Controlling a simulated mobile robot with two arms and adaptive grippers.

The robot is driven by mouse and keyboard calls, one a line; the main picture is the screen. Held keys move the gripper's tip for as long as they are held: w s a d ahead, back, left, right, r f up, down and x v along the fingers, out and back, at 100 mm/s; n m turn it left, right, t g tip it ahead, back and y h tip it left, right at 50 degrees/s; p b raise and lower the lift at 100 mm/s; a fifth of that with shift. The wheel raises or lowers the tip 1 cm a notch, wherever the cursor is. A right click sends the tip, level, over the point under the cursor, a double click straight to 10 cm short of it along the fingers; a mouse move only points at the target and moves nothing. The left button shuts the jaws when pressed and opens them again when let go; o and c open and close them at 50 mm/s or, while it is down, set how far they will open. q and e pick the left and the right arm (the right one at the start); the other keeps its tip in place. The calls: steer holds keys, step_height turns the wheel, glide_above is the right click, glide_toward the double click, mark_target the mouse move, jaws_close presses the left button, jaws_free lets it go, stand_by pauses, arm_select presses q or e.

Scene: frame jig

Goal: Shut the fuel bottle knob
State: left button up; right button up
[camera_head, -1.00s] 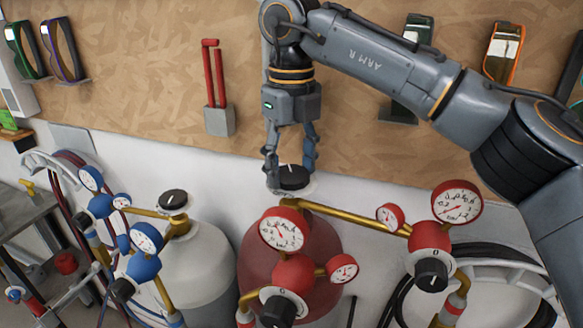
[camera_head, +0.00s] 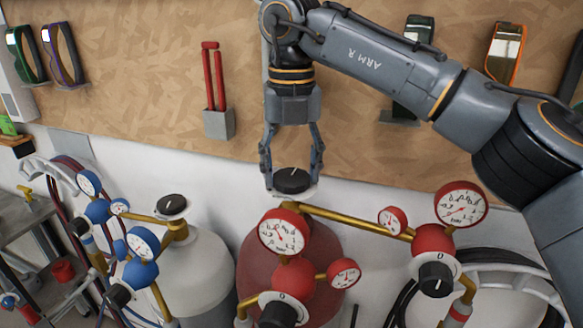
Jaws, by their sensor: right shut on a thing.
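The red fuel bottle (camera_head: 250,262) stands at the middle bottom, partly hidden behind its red regulator and gauges. Its black knob (camera_head: 292,180) with a white mark sits on top of the valve. My right gripper (camera_head: 292,184) points down from above, with one finger on each side of the knob, and is shut on it. The white mark on the knob points roughly up in the picture, tilted slightly right. My left gripper is not in view.
A grey-white bottle (camera_head: 205,280) with its own black knob (camera_head: 172,205) and blue regulator (camera_head: 140,270) stands to the left. A brass pipe (camera_head: 350,219) runs right to another red regulator (camera_head: 432,240). A cork board is behind; a red-handled tool (camera_head: 213,80) hangs there.

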mark_target(292, 176)
stand_by(0.3)
steer(key=o, duration=1.1)
steer(key=shift+o, duration=0.2)
steer(key=shift+r, duration=0.1)
step_height(292, 176, up, 12)
steer(key=shift+f, duration=0.2)
